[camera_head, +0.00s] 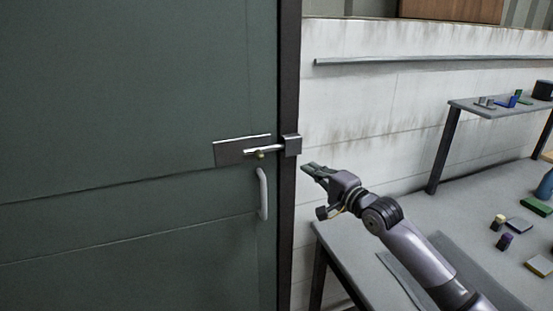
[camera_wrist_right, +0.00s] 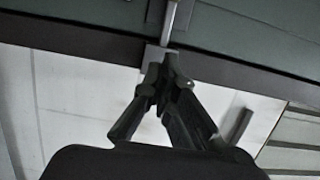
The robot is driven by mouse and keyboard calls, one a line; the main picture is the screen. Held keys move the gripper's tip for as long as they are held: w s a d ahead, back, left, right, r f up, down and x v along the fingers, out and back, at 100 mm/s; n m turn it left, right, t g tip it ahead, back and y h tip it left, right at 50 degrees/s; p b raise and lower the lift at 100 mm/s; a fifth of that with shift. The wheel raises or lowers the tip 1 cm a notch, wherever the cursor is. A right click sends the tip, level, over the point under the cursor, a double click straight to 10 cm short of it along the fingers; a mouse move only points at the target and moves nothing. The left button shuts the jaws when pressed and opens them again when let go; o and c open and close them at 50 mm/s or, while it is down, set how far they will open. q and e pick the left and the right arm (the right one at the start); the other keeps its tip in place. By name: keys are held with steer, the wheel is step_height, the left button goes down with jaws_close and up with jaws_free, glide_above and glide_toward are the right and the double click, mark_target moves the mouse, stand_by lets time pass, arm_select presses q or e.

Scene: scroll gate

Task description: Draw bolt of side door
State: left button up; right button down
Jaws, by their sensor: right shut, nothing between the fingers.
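The side door (camera_head: 130,90) is a dark green panel filling the left of the head view, and it stands closed against its dark frame (camera_head: 288,90). The bolt also shows at the top of the right wrist view (camera_wrist_right: 170,20), above the keeper (camera_wrist_right: 158,55). My right gripper (camera_head: 306,169) is shut and empty, right of and slightly below the keeper. My left gripper is not in view.
A white door handle (camera_head: 263,194) is below the bolt. A metal rail (camera_head: 430,58) runs along the white wall.

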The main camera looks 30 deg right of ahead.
steer(key=w, duration=0.1)
steer(key=p, duration=0.3)
glide_toward(280, 149)
steer(key=w, duration=0.5)
steer(key=shift+w+a+f+p, duration=0.1)
steer(key=shift+w+a+p, duration=0.15)
steer(key=shift+a, duration=0.4)
steer(key=shift+w+a+f+p, duration=0.1)
steer(key=shift+w+a+p, duration=0.2)
steer(key=shift+a, duration=0.4)
steer(key=shift+w+a+p, duration=0.1)
steer(key=shift+a+p, duration=0.25)
steer(key=shift+a, duration=0.3)
